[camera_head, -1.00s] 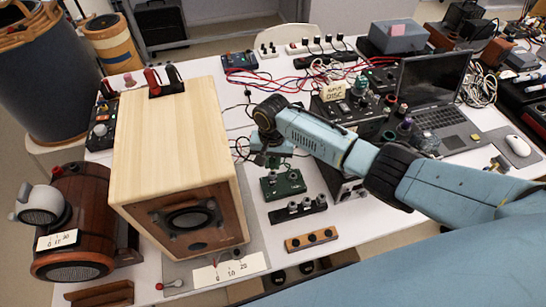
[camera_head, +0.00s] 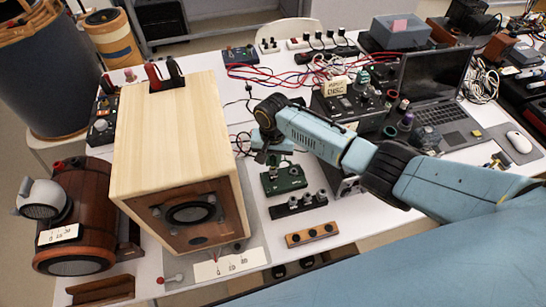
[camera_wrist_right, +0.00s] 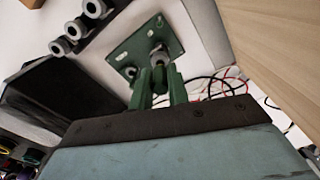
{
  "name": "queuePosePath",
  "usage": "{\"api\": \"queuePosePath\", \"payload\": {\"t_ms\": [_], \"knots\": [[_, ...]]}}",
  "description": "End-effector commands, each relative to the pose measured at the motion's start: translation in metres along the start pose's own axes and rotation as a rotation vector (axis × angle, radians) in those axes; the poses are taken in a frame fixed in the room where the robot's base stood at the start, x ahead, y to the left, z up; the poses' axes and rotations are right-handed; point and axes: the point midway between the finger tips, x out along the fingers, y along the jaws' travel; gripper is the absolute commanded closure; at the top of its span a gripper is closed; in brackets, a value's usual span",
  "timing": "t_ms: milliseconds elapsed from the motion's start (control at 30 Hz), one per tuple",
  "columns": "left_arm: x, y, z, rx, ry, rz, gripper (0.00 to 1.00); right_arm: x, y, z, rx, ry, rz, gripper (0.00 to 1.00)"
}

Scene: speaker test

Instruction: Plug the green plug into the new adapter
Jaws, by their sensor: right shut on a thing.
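My right gripper (camera_head: 268,160) is low over the table, just behind the green adapter board (camera_head: 285,182). In the right wrist view, its two green fingers (camera_wrist_right: 160,80) point at the board (camera_wrist_right: 142,50) and are closed on a small green plug (camera_wrist_right: 160,77), mostly hidden between them. One grey round socket post on the board lies directly at the fingertips; another is just left of it. I cannot tell whether the plug touches the post. My left gripper is not in view.
A large wooden speaker box (camera_head: 170,120) stands close left of the gripper. A black strip with several posts (camera_head: 298,205) and a wooden strip with holes (camera_head: 311,236) lie in front of the board. Black equipment (camera_head: 345,105) and a laptop (camera_head: 430,85) stand at right. Loose cables lie behind.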

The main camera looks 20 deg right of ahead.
Motion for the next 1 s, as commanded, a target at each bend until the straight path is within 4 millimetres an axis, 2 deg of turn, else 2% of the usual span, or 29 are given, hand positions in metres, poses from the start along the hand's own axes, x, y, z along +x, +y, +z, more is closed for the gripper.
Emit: {"api": "queuePosePath", "payload": {"t_ms": [1000], "knots": [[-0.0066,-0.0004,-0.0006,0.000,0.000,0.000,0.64,0.0000,0.0001,0.0000,-0.001,0.000,0.000,1.00]]}}
